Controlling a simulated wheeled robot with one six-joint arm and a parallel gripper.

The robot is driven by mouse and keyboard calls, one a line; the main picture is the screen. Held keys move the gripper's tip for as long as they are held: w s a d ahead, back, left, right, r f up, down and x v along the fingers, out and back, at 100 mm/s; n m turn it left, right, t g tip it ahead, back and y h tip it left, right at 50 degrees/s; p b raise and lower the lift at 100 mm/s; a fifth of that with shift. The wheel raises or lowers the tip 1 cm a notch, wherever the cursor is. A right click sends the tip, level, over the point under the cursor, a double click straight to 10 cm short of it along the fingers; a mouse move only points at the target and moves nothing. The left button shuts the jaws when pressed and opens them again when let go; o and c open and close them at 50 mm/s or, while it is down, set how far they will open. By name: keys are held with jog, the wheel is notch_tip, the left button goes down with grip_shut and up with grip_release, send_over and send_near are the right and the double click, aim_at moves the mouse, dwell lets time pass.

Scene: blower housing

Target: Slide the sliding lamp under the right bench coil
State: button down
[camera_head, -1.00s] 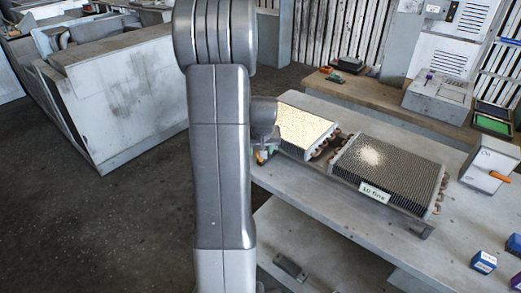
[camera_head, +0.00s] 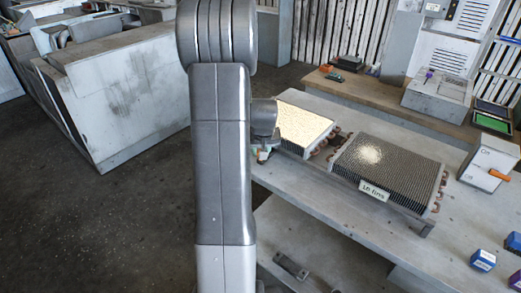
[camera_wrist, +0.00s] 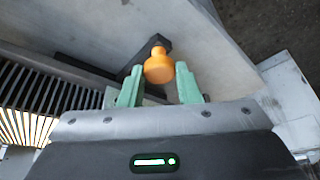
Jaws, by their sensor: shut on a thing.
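My gripper (camera_wrist: 160,84) has its green fingers on either side of a round orange knob (camera_wrist: 159,67) and is shut on it. The knob sits at the end of a dark bar beside a finned coil. I take it for the sliding lamp's handle; the lamp body is hidden. In the head view my gripper (camera_head: 262,153) is at the left end of the bench, mostly hidden by my arm. The left coil (camera_head: 303,126) glows bright yellow across its top. The right bench coil (camera_head: 395,175) is dark grey with a small pale bright spot and a label on its front.
The bench (camera_head: 300,195) has clear room in front of the coils. A grey box with an orange handle (camera_head: 488,165) and blue boxes (camera_head: 483,261) stand at the right. A loose metal part (camera_head: 291,266) lies on the lower shelf.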

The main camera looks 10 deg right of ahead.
jog(key=s+d+b, duration=0.3)
jog(key=s+d, duration=0.4)
jog(key=s, duration=0.3)
jog(key=s+d+b, duration=0.4)
jog(key=s+d, duration=0.4)
jog(key=s, duration=0.2)
jog(key=s+d+b, duration=0.3)
jog(key=s+d, duration=0.5)
jog(key=s, duration=0.2)
jog(key=shift+d, duration=0.15)
jog(key=c, duration=1.1)
grip_release()
jog(key=shift+s+d, duration=0.2)
jog(key=v, duration=1.4)
jog(key=shift+f, duration=0.1)
